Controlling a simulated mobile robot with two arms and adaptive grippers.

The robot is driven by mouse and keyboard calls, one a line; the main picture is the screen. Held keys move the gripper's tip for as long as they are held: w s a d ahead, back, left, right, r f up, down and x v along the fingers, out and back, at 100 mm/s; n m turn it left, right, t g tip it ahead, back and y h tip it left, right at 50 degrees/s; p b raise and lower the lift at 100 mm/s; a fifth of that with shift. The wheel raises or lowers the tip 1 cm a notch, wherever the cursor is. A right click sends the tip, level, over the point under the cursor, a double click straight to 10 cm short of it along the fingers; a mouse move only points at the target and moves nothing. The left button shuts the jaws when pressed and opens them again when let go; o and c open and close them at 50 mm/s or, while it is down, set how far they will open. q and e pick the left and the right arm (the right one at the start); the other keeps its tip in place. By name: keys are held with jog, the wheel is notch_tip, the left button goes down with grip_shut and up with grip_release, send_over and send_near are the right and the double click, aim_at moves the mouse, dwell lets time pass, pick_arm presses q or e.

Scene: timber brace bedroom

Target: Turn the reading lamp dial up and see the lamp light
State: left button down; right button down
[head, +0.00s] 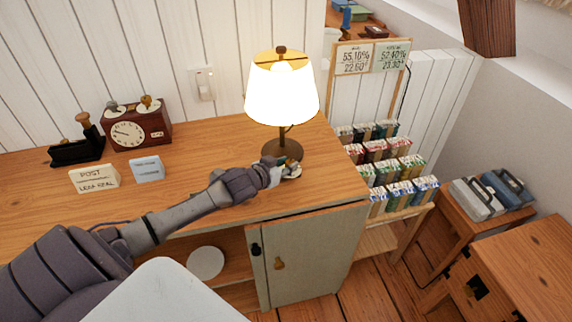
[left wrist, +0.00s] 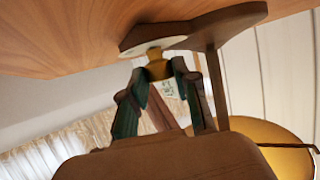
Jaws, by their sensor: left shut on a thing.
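The reading lamp (head: 282,92) stands upright at the right part of the wooden desk, its cream shade glowing bright. Its dark brown base (head: 270,150) and stem also show in the left wrist view (left wrist: 215,90). My left gripper (head: 284,165) reaches the front of the lamp base. In the left wrist view my two green fingers (left wrist: 160,85) are closed on the brass dial (left wrist: 157,69), beside a pale round plate (left wrist: 154,53). The fingers hide most of the dial in the head view. My right gripper is not in view.
A clock (head: 130,130), a stamp holder (head: 77,150) and small cards (head: 94,178) stand on the desk's left. A wall switch (head: 204,84) is behind. A rack of small boxes (head: 385,160) stands right of the desk. The desk top (head: 215,150) between clock and lamp is clear.

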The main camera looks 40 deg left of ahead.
pick_arm(q)
jog(key=shift+d+n+y, duration=0.1)
jog(key=shift+n+y, duration=0.2)
jog(key=shift+d+n+y+p, duration=0.15)
jog(key=shift+n+y+p, duration=0.25)
jog(key=shift+n+y, duration=0.2)
jog(key=shift+d+n+g+y, duration=0.15)
jog(key=shift+n+g+y, duration=0.15)
jog(key=shift+n+y, duration=0.55)
jog(key=shift+f+n+y, duration=0.1)
jog(key=shift+n+y, duration=0.15)
jog(key=shift+y, duration=0.3)
jog(key=n+y+b, duration=0.1)
jog(key=n+g+y+b, duration=0.1)
jog(key=shift+w+d+f+n+g+y, duration=0.1)
jog(key=shift+w+d+n+g+y, duration=0.05)
jog(key=shift+n+g+y, duration=0.2)
jog(key=shift+n+g+y+b, duration=0.25)
jog(key=shift+n+y+b, duration=0.3)
jog(key=shift+b, duration=0.3)
jog(key=shift+r, duration=0.2)
jog(key=c, duration=0.9)
grip_release()
